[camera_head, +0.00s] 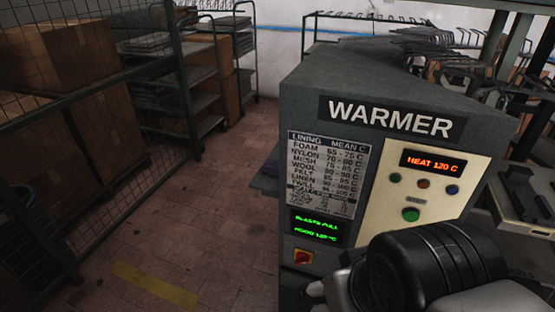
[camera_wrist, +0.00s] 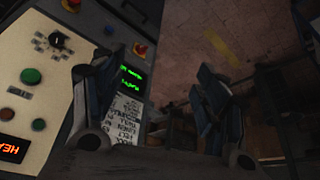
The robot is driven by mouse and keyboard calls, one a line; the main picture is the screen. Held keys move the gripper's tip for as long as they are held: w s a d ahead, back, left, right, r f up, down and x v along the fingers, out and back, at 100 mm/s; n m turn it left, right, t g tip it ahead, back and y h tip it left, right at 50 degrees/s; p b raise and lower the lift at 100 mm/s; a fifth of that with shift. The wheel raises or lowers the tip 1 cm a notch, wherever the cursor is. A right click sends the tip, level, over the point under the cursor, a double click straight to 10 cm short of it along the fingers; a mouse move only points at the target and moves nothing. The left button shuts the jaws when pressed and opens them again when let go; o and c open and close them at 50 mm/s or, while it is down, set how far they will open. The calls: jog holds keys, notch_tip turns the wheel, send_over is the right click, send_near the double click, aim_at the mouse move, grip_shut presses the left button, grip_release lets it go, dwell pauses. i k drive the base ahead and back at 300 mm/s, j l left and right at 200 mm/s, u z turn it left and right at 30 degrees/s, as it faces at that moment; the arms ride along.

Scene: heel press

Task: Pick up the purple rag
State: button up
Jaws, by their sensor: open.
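In the head view a small dark, bluish-purple edge (camera_head: 265,182) shows at the left side of the warmer, too dim to identify. My gripper (camera_wrist: 152,80) shows in the wrist view with its two dark fingers wide apart and nothing between them. It is in front of the warmer's panel, with the green display and lining chart behind it. In the head view my black arm joint covers the lower right, and my fingers are not seen there.
The grey warmer (camera_head: 300,110) fills the right, with a cream button panel (camera_head: 440,185) and a red switch (camera_head: 303,257). A wire cage with cartons (camera_head: 95,130) and a shelf rack (camera_head: 190,100) stand left. The tiled floor (camera_head: 215,210) between is clear, with a yellow stripe (camera_head: 155,284).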

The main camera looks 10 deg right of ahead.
aim_at(271, 166)
jog(key=z, duration=0.15)
jog(key=i+j+z, duration=0.2)
jog(key=j+z, duration=0.15)
jog(key=i+j+z, duration=0.15)
jog(key=j+z, duration=0.2)
jog(key=i+j+z, duration=0.1)
jog(key=j+z, duration=0.6)
jog(key=i+j, duration=0.55)
jog(key=j, duration=0.15)
